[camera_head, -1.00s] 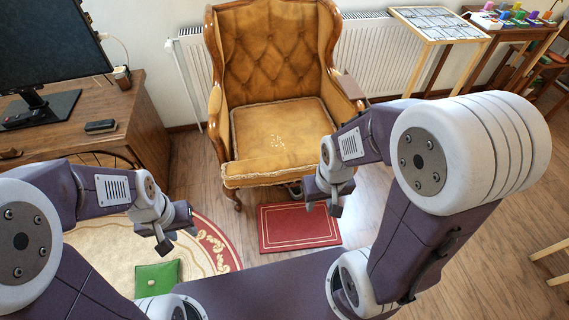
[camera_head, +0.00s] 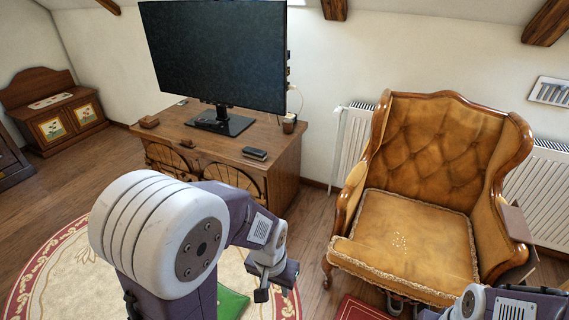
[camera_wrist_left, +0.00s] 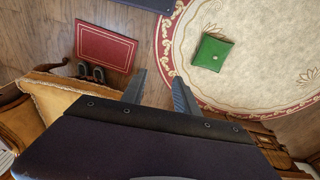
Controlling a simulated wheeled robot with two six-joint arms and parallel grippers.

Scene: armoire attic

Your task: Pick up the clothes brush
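A small dark oblong object (camera_head: 255,154) lies on top of the wooden cabinet, near its right front edge. It may be the clothes brush, but it is too small to be sure. My left gripper (camera_head: 275,286) hangs over the floor in front of the cabinet, well apart from that object. In the left wrist view my left gripper (camera_wrist_left: 158,92) has its two fingers apart with nothing between them. My right arm shows at the lower right edge; its fingers are mostly cut off.
The wooden cabinet (camera_head: 285,160) carries a monitor (camera_head: 215,55), a cup (camera_head: 289,123) and a small wooden box (camera_head: 149,121). A leather armchair (camera_head: 410,240) stands to its right. A red mat (camera_wrist_left: 105,46) lies nearby.

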